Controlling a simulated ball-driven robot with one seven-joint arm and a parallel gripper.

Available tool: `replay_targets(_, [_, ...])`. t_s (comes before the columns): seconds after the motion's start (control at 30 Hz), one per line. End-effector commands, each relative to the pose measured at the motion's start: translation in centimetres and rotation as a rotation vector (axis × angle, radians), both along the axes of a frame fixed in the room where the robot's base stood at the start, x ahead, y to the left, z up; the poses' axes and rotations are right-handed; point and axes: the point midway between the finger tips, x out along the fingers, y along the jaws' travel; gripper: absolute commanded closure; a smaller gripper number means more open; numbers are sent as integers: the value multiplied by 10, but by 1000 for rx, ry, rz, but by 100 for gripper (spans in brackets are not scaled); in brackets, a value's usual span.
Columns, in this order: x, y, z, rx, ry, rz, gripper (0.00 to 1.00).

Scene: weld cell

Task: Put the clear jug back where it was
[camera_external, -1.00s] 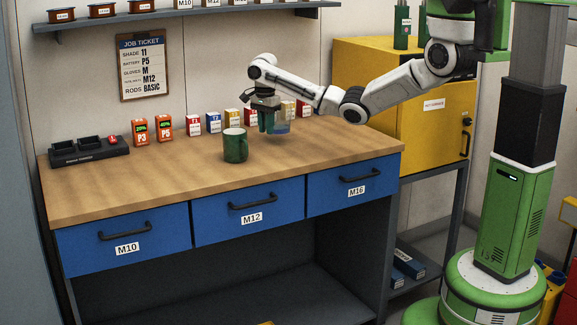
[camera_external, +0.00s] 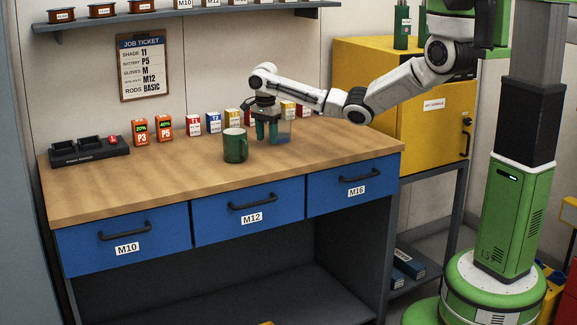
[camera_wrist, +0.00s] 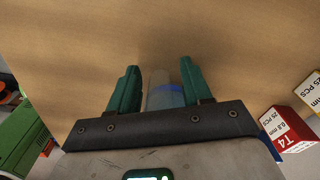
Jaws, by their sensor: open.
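The clear jug (camera_external: 284,137), with a bluish lower part, is at the bench top under my wrist in the external view. It also shows in the wrist view (camera_wrist: 164,94), between my fingers and partly hidden by the gripper's palm. My gripper (camera_external: 267,132) points down with its green fingers around or beside the jug; the wrist view (camera_wrist: 160,72) shows the fingers apart on either side of it. The gripper is open. The jug looks upright. I cannot tell whether its base touches the wood or whether a finger touches it.
Small labelled boxes (camera_external: 213,123) line the back of the bench. A red T4 box (camera_wrist: 288,130) shows at the right of the wrist view. The bench's front (camera_external: 170,185) is clear.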

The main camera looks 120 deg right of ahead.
Motion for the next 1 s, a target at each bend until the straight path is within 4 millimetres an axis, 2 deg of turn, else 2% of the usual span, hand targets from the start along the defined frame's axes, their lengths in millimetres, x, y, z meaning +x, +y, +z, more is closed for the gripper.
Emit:
replay_targets(0.2, [0,0,2,-1,0,0,51])
replay_targets(0.33, [1,0,13,-2,-2,1,51])
replay_targets(0.47, [2,0,37,-4,-3,1,51])
replay_targets(0.63, [2,0,83,-2,-1,-1,51])
replay_targets(0.8, [2,1,104,0,0,0,51])
replay_targets(1.0, [3,1,120,0,1,0,51])
